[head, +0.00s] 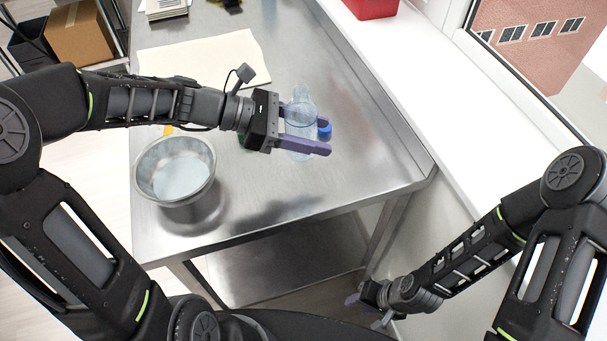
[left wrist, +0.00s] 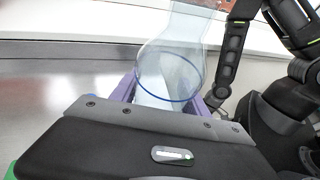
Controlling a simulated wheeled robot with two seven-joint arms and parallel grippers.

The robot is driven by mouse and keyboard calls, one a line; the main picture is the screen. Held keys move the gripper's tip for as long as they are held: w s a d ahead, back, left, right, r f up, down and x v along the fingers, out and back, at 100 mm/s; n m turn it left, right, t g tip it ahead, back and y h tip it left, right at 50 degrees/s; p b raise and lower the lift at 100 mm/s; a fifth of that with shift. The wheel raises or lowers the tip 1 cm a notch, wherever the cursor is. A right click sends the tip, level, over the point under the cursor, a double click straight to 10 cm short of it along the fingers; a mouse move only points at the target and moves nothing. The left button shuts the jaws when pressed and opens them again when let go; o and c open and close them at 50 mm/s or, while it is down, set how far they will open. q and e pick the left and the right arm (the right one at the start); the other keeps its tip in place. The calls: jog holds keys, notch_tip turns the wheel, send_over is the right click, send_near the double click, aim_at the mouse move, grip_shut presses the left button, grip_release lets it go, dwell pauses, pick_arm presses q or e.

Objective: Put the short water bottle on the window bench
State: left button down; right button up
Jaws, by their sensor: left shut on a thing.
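The short water bottle (head: 301,106), clear with a bluish tint, is between the purple fingers of my left gripper (head: 308,134), which is shut on it over the steel table. In the left wrist view the clear bottle (left wrist: 180,50) shows a blue ring at its near end, between the fingers. The window bench (head: 385,50) is the white ledge along the window, right of the table and apart from the bottle.
A steel bowl (head: 175,168) stands on the table (head: 270,195) left of the gripper. A small blue object (head: 325,130) shows by the fingers; I cannot tell whether it is part of the bottle. A cream board (head: 205,60) lies farther back. A red container (head: 372,8) stands on the bench's far end.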

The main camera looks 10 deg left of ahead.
pick_arm(q)
jog(key=shift+f, duration=3.1)
jog(key=shift+f, duration=1.9)
jog(key=c, duration=0.6)
grip_release()
jog(key=shift+f, duration=0.1)
jog(key=shift+o, duration=0.2)
jog(key=b+v, duration=0.1)
jog(key=v, duration=1.1)
